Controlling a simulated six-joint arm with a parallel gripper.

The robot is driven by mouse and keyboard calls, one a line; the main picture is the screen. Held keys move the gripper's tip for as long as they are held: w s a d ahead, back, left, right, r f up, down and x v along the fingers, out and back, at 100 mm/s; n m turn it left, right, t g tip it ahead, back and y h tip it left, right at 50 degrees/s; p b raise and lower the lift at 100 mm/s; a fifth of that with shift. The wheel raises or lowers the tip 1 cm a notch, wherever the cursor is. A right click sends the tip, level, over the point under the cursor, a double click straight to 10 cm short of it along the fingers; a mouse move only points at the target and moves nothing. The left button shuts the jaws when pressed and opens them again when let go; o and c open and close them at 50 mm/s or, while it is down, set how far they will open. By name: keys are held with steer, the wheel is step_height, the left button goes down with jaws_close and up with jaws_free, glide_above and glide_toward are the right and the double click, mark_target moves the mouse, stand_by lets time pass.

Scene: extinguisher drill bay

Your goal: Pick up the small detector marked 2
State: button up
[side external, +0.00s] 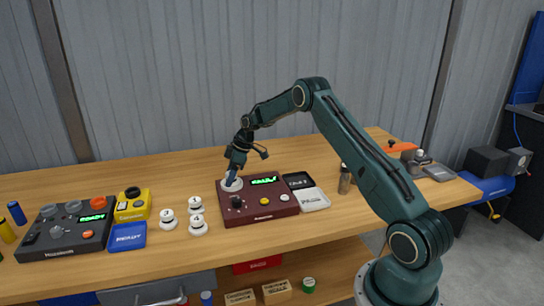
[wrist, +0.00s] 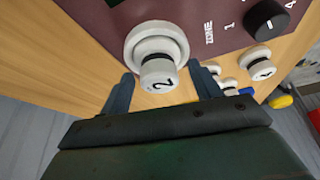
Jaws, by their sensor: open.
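The small white detector marked 2 (wrist: 158,72) sits on a round white base (wrist: 148,40) on the maroon panel (side external: 262,206). In the side view the white round piece (side external: 232,186) shows at the panel's back left corner, partly covered by my gripper (side external: 231,177). In the wrist view my gripper (wrist: 160,78) is open, with one dark finger on each side of the detector and the "2" facing the camera. I cannot tell whether either finger touches it.
Other white detectors, marked 1 (side external: 196,204), 3 (side external: 167,219) and 4 (side external: 197,224), stand left of the panel. Black (side external: 298,181) and white (side external: 313,200) trays adjoin the panel's right. The table behind is clear.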

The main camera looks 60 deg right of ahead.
stand_by(0.3)
steer(key=c, duration=1.1)
steer(key=shift+r, duration=0.2)
step_height(320, 180, up, 20)
steer(key=shift+f, duration=0.25)
stand_by(0.5)
